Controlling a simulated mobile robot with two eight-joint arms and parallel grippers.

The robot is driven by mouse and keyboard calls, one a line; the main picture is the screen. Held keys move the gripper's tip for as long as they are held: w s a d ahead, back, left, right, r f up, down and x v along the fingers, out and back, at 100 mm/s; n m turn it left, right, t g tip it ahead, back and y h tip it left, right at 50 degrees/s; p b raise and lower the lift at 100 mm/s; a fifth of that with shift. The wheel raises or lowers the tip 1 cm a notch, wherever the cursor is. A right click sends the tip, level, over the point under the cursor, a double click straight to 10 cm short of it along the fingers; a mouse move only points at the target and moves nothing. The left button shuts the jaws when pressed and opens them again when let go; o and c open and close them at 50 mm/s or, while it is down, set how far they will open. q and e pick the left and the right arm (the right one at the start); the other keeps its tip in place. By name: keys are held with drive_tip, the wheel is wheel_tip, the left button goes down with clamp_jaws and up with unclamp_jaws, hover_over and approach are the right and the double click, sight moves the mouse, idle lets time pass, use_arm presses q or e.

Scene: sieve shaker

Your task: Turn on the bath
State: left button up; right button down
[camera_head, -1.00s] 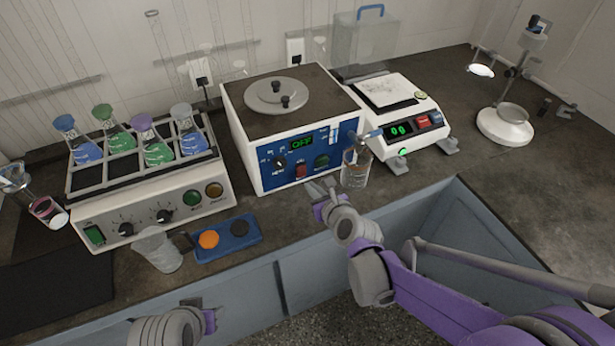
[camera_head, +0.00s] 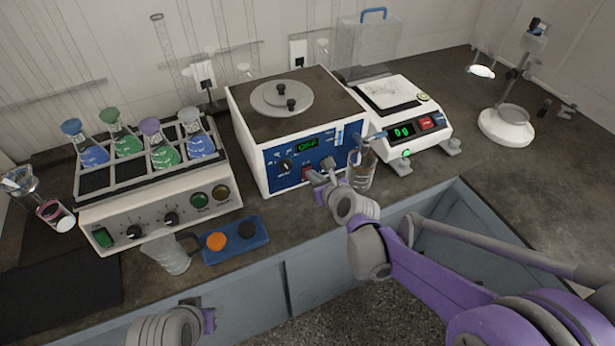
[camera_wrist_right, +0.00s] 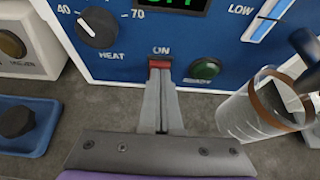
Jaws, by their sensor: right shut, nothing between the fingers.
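The bath (camera_head: 296,130) is a white box with a dark top, a round grey lid (camera_head: 281,98) and a blue front panel. Its small display (camera_head: 307,144) shows green characters that look like OFF. In the right wrist view, a red switch (camera_wrist_right: 160,63) sits under the word ON, between the heat knob (camera_wrist_right: 97,27) and a green button (camera_wrist_right: 203,69). My right gripper (camera_head: 316,178) is shut and empty, with its tips at the lower edge of the red switch in the wrist view (camera_wrist_right: 160,76); I cannot tell whether they touch it. My left gripper (camera_head: 207,318) is low at the front; its fingers are unclear.
A glass beaker (camera_head: 361,168) stands close to the right of my right gripper. A shaker with flasks (camera_head: 150,205) is on the left, with a jug (camera_head: 168,252) and a blue tray (camera_head: 233,243) before it. A white scale (camera_head: 404,112) stands right of the bath.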

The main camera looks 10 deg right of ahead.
drive_tip(key=shift+w+a+r, duration=0.1)
drive_tip(key=shift+a, duration=0.35)
drive_tip(key=shift+d, duration=0.45)
drive_tip(key=shift+a+r+p, duration=0.15)
drive_tip(key=shift+r+p, duration=0.25)
drive_tip(key=shift+r, duration=0.1)
use_arm(q)
drive_tip(key=shift+w+a+r, duration=0.15)
drive_tip(key=shift+a+r, duration=0.25)
drive_tip(key=shift+r, duration=0.25)
use_arm(e)
drive_tip(key=shift+r, duration=0.25)
